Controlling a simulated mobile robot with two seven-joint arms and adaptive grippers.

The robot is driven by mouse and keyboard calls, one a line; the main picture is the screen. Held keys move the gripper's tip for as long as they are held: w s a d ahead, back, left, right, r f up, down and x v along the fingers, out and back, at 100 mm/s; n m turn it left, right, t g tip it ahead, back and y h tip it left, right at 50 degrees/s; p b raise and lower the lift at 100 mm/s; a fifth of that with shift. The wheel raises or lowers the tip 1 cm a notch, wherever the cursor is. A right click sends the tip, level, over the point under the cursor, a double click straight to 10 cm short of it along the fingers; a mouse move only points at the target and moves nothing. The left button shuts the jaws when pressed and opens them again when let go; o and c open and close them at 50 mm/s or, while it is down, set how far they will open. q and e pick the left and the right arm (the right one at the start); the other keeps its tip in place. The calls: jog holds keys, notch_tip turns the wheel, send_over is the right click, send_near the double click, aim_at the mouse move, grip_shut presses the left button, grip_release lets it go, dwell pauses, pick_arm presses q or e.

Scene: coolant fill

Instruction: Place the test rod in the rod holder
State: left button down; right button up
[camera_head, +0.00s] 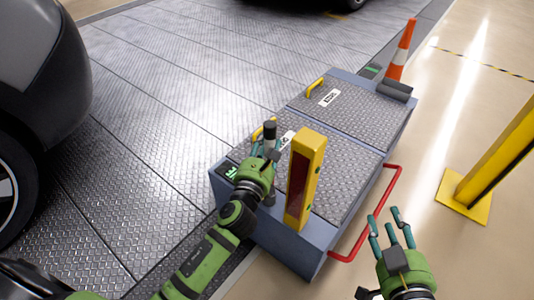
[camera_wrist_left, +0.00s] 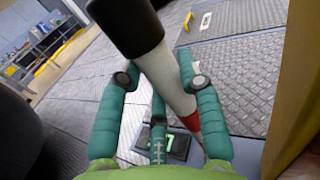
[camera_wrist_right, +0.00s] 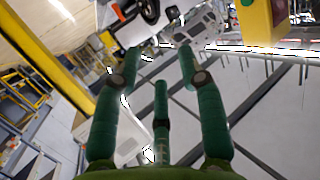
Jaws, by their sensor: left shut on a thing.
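My left gripper (camera_head: 268,150) is shut on the test rod, which has a black grip (camera_wrist_left: 125,25), a white body (camera_wrist_left: 168,75) and a reddish lower part. The rod's dark top (camera_head: 270,130) shows above the fingers in the head view; the fingers hide part of it. The rod is tilted in the left wrist view. A yellow upright box (camera_head: 316,160) with a dark red face stands just right of this gripper; it may be the rod holder, but I cannot tell. My right gripper (camera_head: 391,232) is open and empty, right of the cabinet.
The blue-grey cabinet (camera_head: 290,245) has metal tread lids and a small green display (camera_head: 230,172). A red rail (camera_head: 380,205) runs along its right side. A yellow post (camera_head: 505,150) stands at right, an orange cone (camera_head: 401,50) behind. A dark car (camera_head: 40,70) is at left.

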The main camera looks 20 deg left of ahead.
pick_arm(q)
notch_tip(320, 180, down, 2)
jog(key=shift+f+b, duration=0.15)
jog(key=shift+b, duration=0.5)
pick_arm(e)
notch_tip(320, 180, up, 9)
jog(key=a+n+t+y, duration=0.1)
jog(key=a+t+y, duration=0.1)
jog(key=t+y, duration=0.1)
jog(key=shift+s+a+r+t, duration=0.15)
jog(key=shift+s+a+t, duration=0.15)
jog(key=shift+t, duration=0.5)
pick_arm(q)
jog(key=shift+f, duration=0.1)
pick_arm(e)
jog(key=shift+s+r, duration=0.15)
jog(key=shift+r, duration=0.1)
pick_arm(q)
jog(key=c, duration=0.8)
grip_release()
jog(key=shift+c, duration=0.2)
pick_arm(e)
jog(key=shift+a+r+t, duration=0.1)
jog(key=shift+r+t, duration=0.1)
jog(key=shift+t, duration=0.1)
